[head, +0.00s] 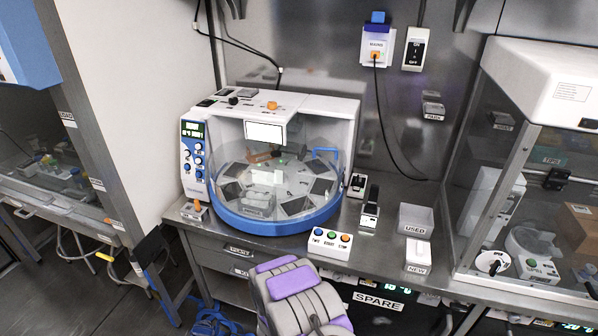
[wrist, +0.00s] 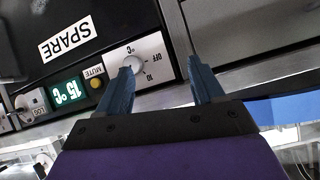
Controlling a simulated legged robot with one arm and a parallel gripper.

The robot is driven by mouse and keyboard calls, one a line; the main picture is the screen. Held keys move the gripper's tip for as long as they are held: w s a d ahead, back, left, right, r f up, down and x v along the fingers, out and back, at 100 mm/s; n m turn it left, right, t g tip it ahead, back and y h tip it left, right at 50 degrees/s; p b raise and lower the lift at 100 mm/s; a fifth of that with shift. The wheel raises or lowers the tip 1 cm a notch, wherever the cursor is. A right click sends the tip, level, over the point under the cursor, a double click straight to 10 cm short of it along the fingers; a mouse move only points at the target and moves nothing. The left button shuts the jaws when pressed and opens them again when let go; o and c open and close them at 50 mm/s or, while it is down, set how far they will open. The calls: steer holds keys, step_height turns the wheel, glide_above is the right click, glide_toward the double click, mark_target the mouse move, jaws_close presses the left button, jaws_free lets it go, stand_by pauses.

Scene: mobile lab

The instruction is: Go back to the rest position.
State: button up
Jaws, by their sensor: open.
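My arm, grey with purple parts, rises from the bottom middle of the head view; its fingers are hidden there. In the wrist view my gripper (wrist: 163,82) shows two blue fingers spread apart, with nothing between them. The fingers point toward a panel labelled SPARE (wrist: 66,36). The panel has a round knob (wrist: 134,64) on a white plate, a green 15 °C display (wrist: 67,94) and a yellow MUTE button (wrist: 96,84). The left fingertip overlaps the knob in the picture; I cannot tell whether they touch.
A round machine with a blue rim (head: 277,222) stands on the metal bench. A three-button box (head: 330,240), a USED box (head: 415,220) and a NEW box (head: 418,255) sit near the bench's front edge. A glass cabinet (head: 540,150) stands right. Floor shows at lower left.

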steer(key=s+a+r+n+g+y, duration=0.15)
steer(key=s+r+g+y, duration=0.35)
steer(key=r, duration=0.8)
steer(key=s+r+n+g+y, duration=0.15)
steer(key=s+r, duration=0.45)
steer(key=r, duration=0.7)
steer(key=s+d+r+n+g+h, duration=0.1)
steer(key=s+d+r, duration=0.3)
steer(key=s, duration=0.6)
steer(key=s+d+r+n+g+h, duration=0.1)
steer(key=s+d+r+g, duration=0.2)
steer(key=s, duration=0.8)
steer(key=s+d+r+g+h, duration=0.1)
steer(key=s+d+r, duration=0.4)
steer(key=s, duration=0.6)
steer(key=shift+s+d+r+n+g, duration=0.15)
steer(key=shift+d+r+n+g, duration=0.25)
steer(key=shift+r+g, duration=0.3)
steer(key=shift+f, duration=0.1)
